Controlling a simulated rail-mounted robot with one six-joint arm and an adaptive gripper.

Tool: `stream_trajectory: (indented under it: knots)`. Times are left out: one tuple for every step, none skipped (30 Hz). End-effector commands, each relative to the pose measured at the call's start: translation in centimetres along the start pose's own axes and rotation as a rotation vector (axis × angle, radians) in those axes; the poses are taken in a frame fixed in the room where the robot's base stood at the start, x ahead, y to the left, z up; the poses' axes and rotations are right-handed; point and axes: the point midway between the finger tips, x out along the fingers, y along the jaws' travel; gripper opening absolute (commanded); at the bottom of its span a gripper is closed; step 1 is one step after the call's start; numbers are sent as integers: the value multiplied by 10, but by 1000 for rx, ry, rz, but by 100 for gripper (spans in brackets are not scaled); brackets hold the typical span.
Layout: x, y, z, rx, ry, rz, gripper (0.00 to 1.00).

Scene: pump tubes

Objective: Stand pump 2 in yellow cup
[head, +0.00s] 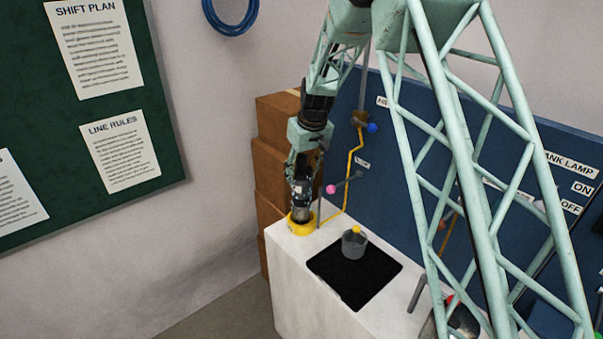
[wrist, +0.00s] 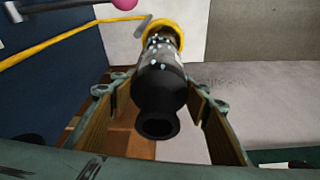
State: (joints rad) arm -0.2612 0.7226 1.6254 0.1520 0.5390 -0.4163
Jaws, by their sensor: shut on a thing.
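The yellow cup (head: 296,228) stands at the back left corner of the white bench. My gripper (head: 302,172) is shut on a dark pump tube (head: 308,207) and holds it roughly upright over the cup. In the wrist view the black neck of the pump tube (wrist: 160,98) points toward the camera, between the gripper's fingers (wrist: 158,108). Its far end overlaps the yellow cup (wrist: 177,32), with the rim showing around it. I cannot tell whether the pump touches the cup's floor. No number on it is readable.
A pink-knobbed lever (head: 332,189) and a yellow pipe (head: 352,165) are close right of the cup. Brown boxes (head: 270,165) stand behind. My arm hides much of the right side.

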Motion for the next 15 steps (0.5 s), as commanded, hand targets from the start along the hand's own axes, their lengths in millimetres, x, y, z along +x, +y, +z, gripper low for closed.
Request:
stream_trajectory:
  knots:
    - [-3,1,-3,0,6,2,10]
    - [-3,1,-3,0,6,2,10]
    - [-3,1,-3,0,6,2,10]
    - [-3,1,-3,0,6,2,10]
    - [-3,1,-3,0,6,2,10]
    - [-3,1,-3,0,5,2,10]
    - [-3,1,-3,0,5,2,10]
    - [-2,1,-3,0,5,2,10]
    - [-1,1,-2,0,5,2,10]
    - [0,1,-2,0,5,2,10]
    - [1,1,-2,0,5,2,10]
    - [3,1,-1,0,5,2,10]
    - [5,1,-1,0,5,2,10]
    - [7,1,0,0,5,2,10]
    - [9,1,1,0,5,2,10]
